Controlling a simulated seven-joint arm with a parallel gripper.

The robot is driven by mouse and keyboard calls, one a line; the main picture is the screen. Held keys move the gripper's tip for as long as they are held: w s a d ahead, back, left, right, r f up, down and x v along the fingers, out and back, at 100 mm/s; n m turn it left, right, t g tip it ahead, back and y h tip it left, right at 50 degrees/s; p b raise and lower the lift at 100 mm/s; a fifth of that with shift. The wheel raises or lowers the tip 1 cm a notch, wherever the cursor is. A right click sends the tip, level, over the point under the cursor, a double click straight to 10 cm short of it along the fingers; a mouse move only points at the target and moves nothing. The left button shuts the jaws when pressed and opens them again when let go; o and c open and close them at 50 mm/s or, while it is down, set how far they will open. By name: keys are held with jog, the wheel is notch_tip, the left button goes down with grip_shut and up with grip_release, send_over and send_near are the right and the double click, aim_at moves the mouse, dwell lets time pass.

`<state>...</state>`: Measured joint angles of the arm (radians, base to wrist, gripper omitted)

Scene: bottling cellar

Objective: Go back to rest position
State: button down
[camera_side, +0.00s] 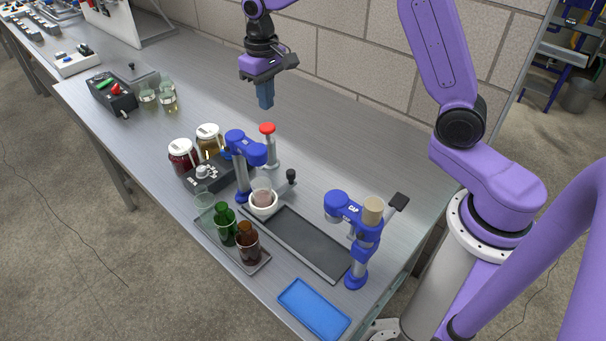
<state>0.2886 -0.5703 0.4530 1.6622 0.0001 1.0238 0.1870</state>
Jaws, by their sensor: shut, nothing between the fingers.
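My gripper (265,96) is at the top middle of the view, pointing down, with its blue fingers together and nothing held. It hangs in the air above the bench (345,125), well clear of the bottling equipment below it. My purple arm shows at the right, and part of the link between it and the gripper is out of frame.
Below stand a blue filling stand (242,150), a red-topped post (268,145), jars (182,156) and a tray (262,262) of bottles. A blue capping stand (357,245) and blue tray (314,308) stand nearer. A wall (360,55) runs behind; the bench's back is bare.

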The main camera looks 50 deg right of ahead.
jog(key=s+a+r+n, duration=0.1)
jog(key=s+n, duration=0.3)
jog(key=s, duration=0.8)
jog(key=s+a+r+n, duration=0.15)
jog(key=s+n, duration=0.25)
jog(key=s, duration=0.9)
jog(key=s+d+f+n, duration=0.1)
jog(key=s+d+n, duration=0.2)
jog(key=s, duration=0.6)
jog(key=shift+s+d+n, duration=0.25)
jog(key=shift+d+n, duration=0.05)
jog(key=shift+d, duration=0.4)
